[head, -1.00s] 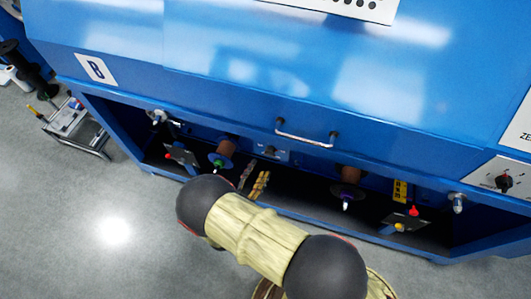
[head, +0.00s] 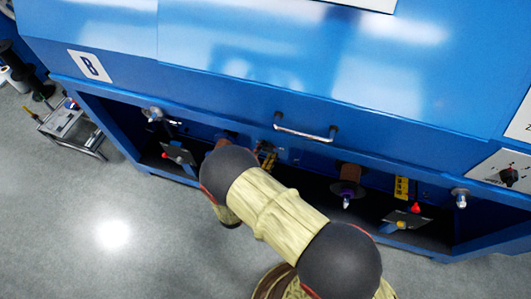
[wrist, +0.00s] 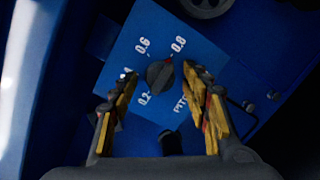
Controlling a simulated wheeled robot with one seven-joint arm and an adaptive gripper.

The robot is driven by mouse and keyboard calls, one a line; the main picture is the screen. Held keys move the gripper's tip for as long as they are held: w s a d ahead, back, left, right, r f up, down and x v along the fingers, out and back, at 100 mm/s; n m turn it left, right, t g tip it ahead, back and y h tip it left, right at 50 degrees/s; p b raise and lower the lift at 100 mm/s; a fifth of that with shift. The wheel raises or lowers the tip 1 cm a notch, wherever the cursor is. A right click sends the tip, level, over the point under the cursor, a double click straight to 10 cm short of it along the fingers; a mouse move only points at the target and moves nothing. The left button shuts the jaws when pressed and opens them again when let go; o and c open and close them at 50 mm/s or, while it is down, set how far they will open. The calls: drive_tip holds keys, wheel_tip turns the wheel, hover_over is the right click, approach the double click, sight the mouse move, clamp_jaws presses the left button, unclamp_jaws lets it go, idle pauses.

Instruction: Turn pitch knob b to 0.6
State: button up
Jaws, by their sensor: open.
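The pitch knob (wrist: 159,74) is a small dark round knob on a blue plate (wrist: 150,45) in the wrist view. Printed marks 0.2, 0.6 and 0.8 show around it; another mark at the left is partly covered by a finger, as is the lettering beginning "PIT". In the head view my gripper (head: 267,157) shows small under the machine's front edge, partly hidden by my arm.
The blue machine (head: 240,70) carries a "B" label (head: 90,66) and a metal handle (head: 306,132) above the recess. A cart (head: 70,125) stands at the left on open grey floor.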

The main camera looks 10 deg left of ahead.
drive_tip(key=shift+c, duration=0.7)
drive_tip(key=c, duration=1)
drive_tip(key=shift+n, duration=0.3)
drive_tip(key=n+p, duration=0.2)
drive_tip(key=n, duration=0.4)
drive_tip(key=n+t+y+p, duration=0.1)
drive_tip(key=n, duration=0.4)
drive_tip(key=shift+d+f+n+p, duration=0.1)
drive_tip(key=shift+f+n+p, duration=0.05)
drive_tip(key=shift+n+p, duration=0.25)
drive_tip(key=o, duration=1.1)
drive_tip(key=shift+o, duration=0.2)
